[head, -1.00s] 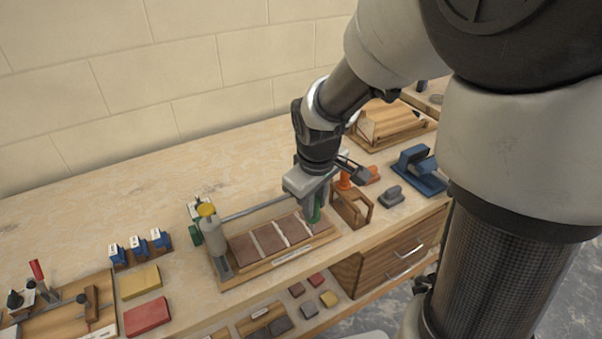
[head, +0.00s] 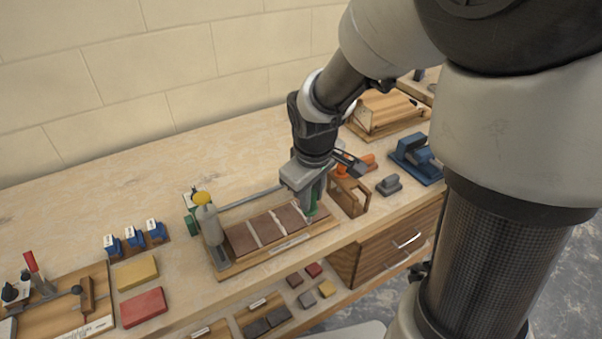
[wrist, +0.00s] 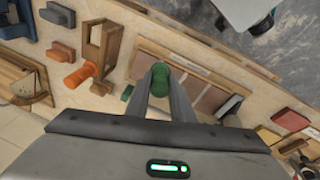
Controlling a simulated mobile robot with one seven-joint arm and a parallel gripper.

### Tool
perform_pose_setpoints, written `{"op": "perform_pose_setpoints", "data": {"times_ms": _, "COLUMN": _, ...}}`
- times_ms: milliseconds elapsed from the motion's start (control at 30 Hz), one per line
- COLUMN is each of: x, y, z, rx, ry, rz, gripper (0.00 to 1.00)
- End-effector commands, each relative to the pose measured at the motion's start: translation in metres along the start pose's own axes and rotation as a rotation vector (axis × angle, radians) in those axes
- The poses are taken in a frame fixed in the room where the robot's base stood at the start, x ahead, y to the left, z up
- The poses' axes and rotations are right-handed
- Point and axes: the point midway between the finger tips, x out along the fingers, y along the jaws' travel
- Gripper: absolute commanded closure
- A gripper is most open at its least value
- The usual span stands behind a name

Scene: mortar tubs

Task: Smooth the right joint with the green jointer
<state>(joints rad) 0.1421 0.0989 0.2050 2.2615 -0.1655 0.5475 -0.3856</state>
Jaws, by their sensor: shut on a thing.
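My gripper (head: 314,205) is shut on the green jointer (wrist: 160,76), whose round green end shows between the fingers in the wrist view. In the head view the gripper is low over the right end of the brick board (head: 232,271), close to the right joint (head: 297,212). The board carries a row of brown bricks (head: 276,224) with pale joints between them. The gripper partly hides the last brick and the jointer's lower part. I cannot tell whether the jointer touches the mortar.
A wooden holder with an orange-handled tool (head: 349,193) stands close right of the gripper. A grey float (head: 389,185) and a blue tool (head: 417,158) lie further right. A grey, yellow-topped tube (head: 209,228) stands at the board's left end.

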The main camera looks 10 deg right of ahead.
Motion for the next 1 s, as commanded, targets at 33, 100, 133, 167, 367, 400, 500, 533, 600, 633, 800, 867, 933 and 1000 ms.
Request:
{"op": "perform_pose_setpoints", "data": {"times_ms": 33, "x": 0.0001, "y": 0.0000, "z": -0.0001, "rx": 0.000, "ry": 0.000, "rz": 0.000, "gripper": 1.00}}
{"op": "perform_pose_setpoints", "data": {"times_ms": 100, "x": 0.0007, "y": -0.0001, "z": 0.0000, "rx": 0.000, "ry": 0.000, "rz": 0.000, "gripper": 1.00}}
{"op": "perform_pose_setpoints", "data": {"times_ms": 133, "x": 0.0010, "y": -0.0001, "z": 0.0000, "rx": 0.000, "ry": 0.000, "rz": 0.000, "gripper": 1.00}}
{"op": "perform_pose_setpoints", "data": {"times_ms": 167, "x": 0.0013, "y": -0.0002, "z": 0.0001, "rx": 0.000, "ry": 0.000, "rz": 0.000, "gripper": 1.00}}
{"op": "perform_pose_setpoints", "data": {"times_ms": 367, "x": 0.0038, "y": -0.0007, "z": 0.0005, "rx": 0.000, "ry": 0.000, "rz": 0.000, "gripper": 1.00}}
{"op": "perform_pose_setpoints", "data": {"times_ms": 400, "x": 0.0043, "y": -0.0007, "z": 0.0006, "rx": 0.000, "ry": 0.000, "rz": 0.000, "gripper": 1.00}}
{"op": "perform_pose_setpoints", "data": {"times_ms": 500, "x": 0.0054, "y": -0.0009, "z": 0.0008, "rx": 0.000, "ry": 0.000, "rz": 0.000, "gripper": 1.00}}
{"op": "perform_pose_setpoints", "data": {"times_ms": 533, "x": 0.0058, "y": -0.0010, "z": 0.0009, "rx": 0.000, "ry": 0.000, "rz": 0.000, "gripper": 1.00}}
{"op": "perform_pose_setpoints", "data": {"times_ms": 600, "x": 0.0066, "y": -0.0012, "z": 0.0010, "rx": 0.000, "ry": 0.000, "rz": 0.000, "gripper": 1.00}}
{"op": "perform_pose_setpoints", "data": {"times_ms": 633, "x": 0.0069, "y": -0.0012, "z": 0.0011, "rx": 0.000, "ry": 0.000, "rz": 0.000, "gripper": 1.00}}
{"op": "perform_pose_setpoints", "data": {"times_ms": 800, "x": 0.0072, "y": -0.0012, "z": 0.0009, "rx": 0.000, "ry": 0.000, "rz": 0.000, "gripper": 1.00}}
{"op": "perform_pose_setpoints", "data": {"times_ms": 867, "x": 0.0074, "y": -0.0010, "z": 0.0001, "rx": 0.000, "ry": 0.000, "rz": 0.000, "gripper": 1.00}}
{"op": "perform_pose_setpoints", "data": {"times_ms": 933, "x": 0.0076, "y": -0.0006, "z": -0.0016, "rx": 0.000, "ry": 0.000, "rz": 0.000, "gripper": 1.00}}
{"op": "perform_pose_setpoints", "data": {"times_ms": 1000, "x": 0.0080, "y": 0.0001, "z": -0.0043, "rx": 0.000, "ry": 0.001, "rz": 0.000, "gripper": 1.00}}
